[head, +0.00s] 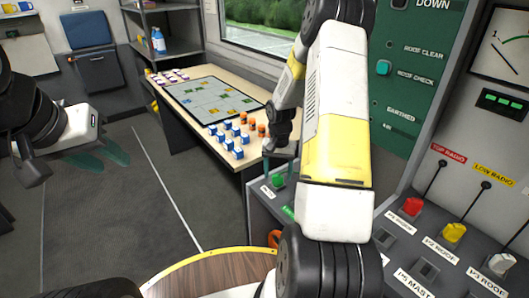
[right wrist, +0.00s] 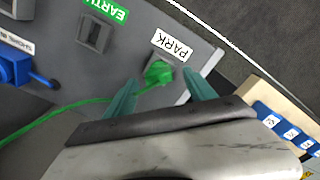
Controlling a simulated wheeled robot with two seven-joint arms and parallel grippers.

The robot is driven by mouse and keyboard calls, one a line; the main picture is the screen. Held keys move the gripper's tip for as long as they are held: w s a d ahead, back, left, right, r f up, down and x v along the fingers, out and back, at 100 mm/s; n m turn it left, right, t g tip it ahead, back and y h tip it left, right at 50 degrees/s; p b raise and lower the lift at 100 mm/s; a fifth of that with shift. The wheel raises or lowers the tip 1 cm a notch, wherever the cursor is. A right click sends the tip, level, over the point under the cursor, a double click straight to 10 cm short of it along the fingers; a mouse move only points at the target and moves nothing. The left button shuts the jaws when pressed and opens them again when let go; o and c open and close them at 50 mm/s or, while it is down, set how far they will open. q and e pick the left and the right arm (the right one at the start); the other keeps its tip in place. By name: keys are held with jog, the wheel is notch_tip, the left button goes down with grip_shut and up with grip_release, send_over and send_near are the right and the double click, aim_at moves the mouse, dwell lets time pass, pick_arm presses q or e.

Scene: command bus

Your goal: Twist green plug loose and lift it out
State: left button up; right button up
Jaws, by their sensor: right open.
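The green plug (right wrist: 158,72) sits in the socket beside the white PARK label (right wrist: 172,46) on the grey console. Its green cable (right wrist: 90,102) runs off to the left in the right wrist view. In the head view the plug (head: 278,180) shows small below my right gripper (head: 280,164). My right gripper is open, with its teal fingers (right wrist: 160,82) on either side of the plug and gaps between them and it. My left gripper (head: 102,155) is over the floor at the left, its two teal fingers apart and empty.
An empty EARTH socket (right wrist: 94,34) and a blue plug (right wrist: 14,68) are beside the PARK socket. Red (head: 411,206), yellow (head: 453,232) and white (head: 501,263) radio plugs stand on the right console. A map table (head: 180,90) with small blocks stands behind. The floor at left is clear.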

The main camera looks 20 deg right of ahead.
jog(key=shift+f, duration=0.7)
grip_shut()
jog(key=n, duration=0.4)
jog(key=shift+n, duration=0.3)
jog(key=n, duration=0.3)
jog(key=shift+a, duration=0.1)
